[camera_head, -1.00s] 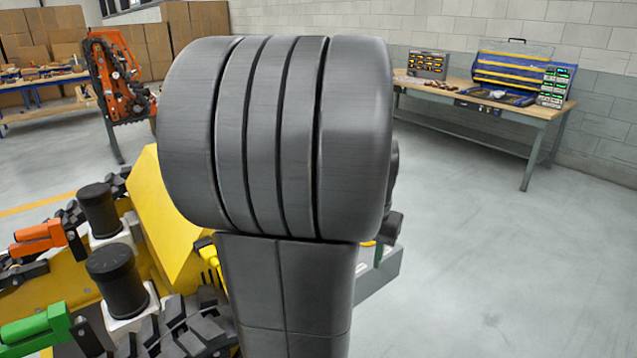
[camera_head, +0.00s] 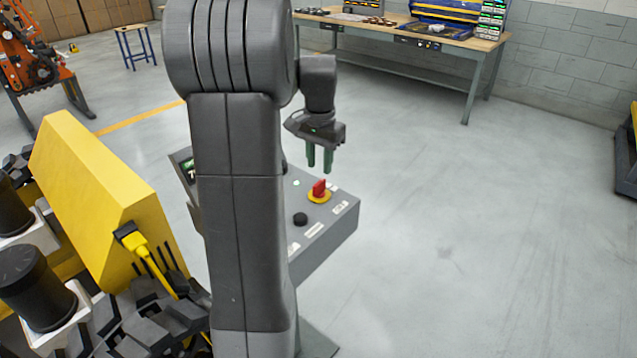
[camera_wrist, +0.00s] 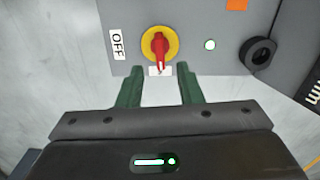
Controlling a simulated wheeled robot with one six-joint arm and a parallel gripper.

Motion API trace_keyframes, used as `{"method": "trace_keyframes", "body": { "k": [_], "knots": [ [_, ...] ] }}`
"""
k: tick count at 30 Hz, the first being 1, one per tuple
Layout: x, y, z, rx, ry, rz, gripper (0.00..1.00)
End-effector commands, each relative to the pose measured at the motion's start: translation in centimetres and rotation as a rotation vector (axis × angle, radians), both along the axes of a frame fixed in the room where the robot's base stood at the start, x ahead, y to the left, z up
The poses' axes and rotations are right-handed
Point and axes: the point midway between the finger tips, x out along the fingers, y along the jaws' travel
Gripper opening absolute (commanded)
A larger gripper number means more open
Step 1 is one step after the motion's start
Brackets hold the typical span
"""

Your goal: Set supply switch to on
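The supply switch, a red handle on a yellow disc, is on the sloping grey control panel in the head view (camera_head: 319,190) and at the top middle of the wrist view (camera_wrist: 159,44). In the wrist view its red handle runs up and down the picture, and an OFF label (camera_wrist: 117,44) is left of it. Another white label below it is too small to read. My gripper (camera_head: 319,168) is open and empty just above the switch, apart from it. Its green fingers (camera_wrist: 160,86) stand apart below the switch in the wrist view.
The grey panel (camera_head: 340,222) also has a black round knob (camera_head: 300,219) and a small lit lamp (camera_wrist: 210,45). A yellow block-shaped machine part (camera_head: 90,180) and tracks stand left. My arm hides part of the panel. The floor to the right is clear.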

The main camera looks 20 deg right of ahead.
Motion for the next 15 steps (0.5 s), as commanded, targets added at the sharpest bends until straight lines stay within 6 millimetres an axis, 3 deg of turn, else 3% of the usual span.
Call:
{"method": "trace_keyframes", "body": {
  "k": [6, 15],
  "knots": [
    [-0.1, 0.0, -4.3, 0.001, 0.002, 0.001, 0.33],
    [0.0, 0.0, -6.6, 0.0, -0.001, 0.001, 0.33]
  ]
}}
